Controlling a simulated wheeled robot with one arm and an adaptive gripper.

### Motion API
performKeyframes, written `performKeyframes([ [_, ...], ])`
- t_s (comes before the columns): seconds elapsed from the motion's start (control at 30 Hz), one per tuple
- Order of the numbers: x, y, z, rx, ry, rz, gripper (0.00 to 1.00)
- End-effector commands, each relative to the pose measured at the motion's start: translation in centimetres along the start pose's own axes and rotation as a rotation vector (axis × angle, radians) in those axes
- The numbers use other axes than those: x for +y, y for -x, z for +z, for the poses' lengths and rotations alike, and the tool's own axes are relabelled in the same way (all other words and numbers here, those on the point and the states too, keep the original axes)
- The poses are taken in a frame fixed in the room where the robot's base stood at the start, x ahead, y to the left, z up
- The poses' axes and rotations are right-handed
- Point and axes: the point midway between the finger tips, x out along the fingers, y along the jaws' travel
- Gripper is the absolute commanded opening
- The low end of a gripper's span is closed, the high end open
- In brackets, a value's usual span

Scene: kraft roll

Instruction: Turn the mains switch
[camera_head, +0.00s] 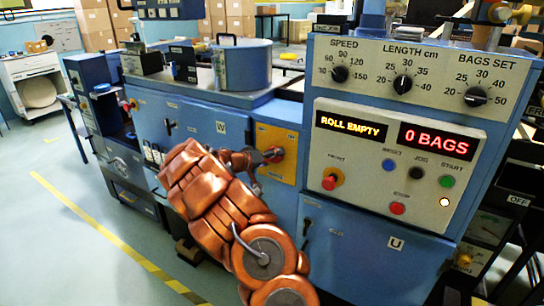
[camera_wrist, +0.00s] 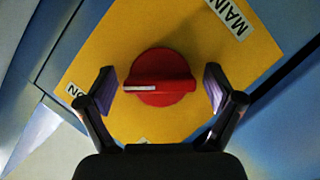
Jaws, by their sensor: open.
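The mains switch (camera_wrist: 160,77) is a red rotary knob with a raised grip bar and a white mark on the bar's left part. It sits on a yellow plate (camera_wrist: 250,62) with a partly cut-off "MAIN" label. In the wrist view my gripper (camera_wrist: 158,88) is open, one finger on each side of the knob, with a gap to it on both sides. In the head view the yellow plate (camera_head: 288,138) is on the blue machine front, and my gripper (camera_head: 250,160) is in front of it; my arm hides part of the plate.
To the right is a control panel (camera_head: 405,125) with "ROLL EMPTY" and "0 BAGS" displays, dials and buttons, including a red mushroom button (camera_head: 331,180). A blue drum (camera_head: 243,66) stands on the machine top. Open floor with a yellow line (camera_head: 100,232) lies left.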

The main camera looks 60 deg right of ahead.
Motion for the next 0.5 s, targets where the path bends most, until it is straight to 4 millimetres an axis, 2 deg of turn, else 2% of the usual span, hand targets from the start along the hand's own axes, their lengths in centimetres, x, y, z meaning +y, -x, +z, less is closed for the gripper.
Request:
performKeyframes([
  [0.27, -0.02, -0.12, -0.02, 0.001, -0.001, -0.001, 0.92],
  [0.5, -0.03, -0.10, -0.02, 0.000, -0.001, -0.001, 0.68],
])
